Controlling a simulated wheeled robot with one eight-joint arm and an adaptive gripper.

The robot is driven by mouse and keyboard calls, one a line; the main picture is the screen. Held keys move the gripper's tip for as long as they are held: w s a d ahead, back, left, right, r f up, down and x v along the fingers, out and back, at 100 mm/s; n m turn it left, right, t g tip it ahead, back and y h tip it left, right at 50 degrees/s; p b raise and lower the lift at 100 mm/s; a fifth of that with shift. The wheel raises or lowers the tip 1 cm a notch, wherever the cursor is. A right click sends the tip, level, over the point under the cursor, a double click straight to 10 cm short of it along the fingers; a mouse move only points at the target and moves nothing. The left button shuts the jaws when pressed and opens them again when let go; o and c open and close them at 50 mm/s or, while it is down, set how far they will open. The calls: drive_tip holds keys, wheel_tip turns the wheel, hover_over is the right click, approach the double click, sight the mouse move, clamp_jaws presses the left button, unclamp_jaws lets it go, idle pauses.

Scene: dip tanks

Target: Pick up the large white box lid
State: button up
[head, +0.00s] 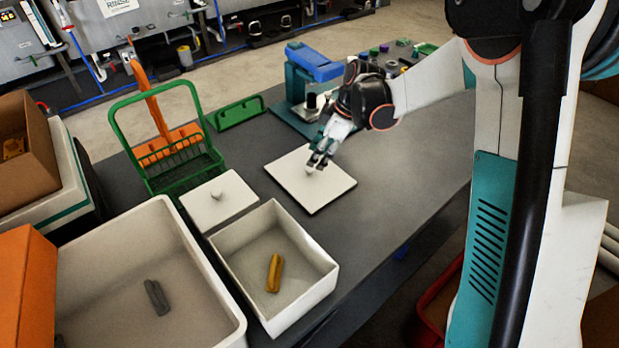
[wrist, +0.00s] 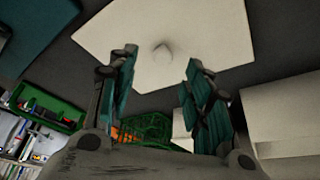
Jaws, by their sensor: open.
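The large white box lid (head: 325,190) is a flat square plate with a small round knob at its middle. It lies flat on the dark grey table and also shows in the wrist view (wrist: 205,35). My gripper (head: 318,163) is at the lid's knob in the head view, with its fingertips close to it. In the wrist view my gripper's two fingers (wrist: 158,68) are spread apart, and the knob (wrist: 165,53) shows between and beyond the tips. I cannot tell whether a finger touches the knob.
A smaller white lid (head: 215,208) lies to the left. An open white box (head: 318,292) holds a yellow piece (head: 273,273). A green basket (head: 185,160) stands behind, and a blue device (head: 310,65) stands near my wrist. The table right of the lid is clear.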

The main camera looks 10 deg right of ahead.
sight(310, 173)
drive_tip(key=shift+b+x, duration=1.25)
drive_tip(key=shift+x, duration=1.45)
drive_tip(key=shift+s, duration=0.2)
clamp_jaws()
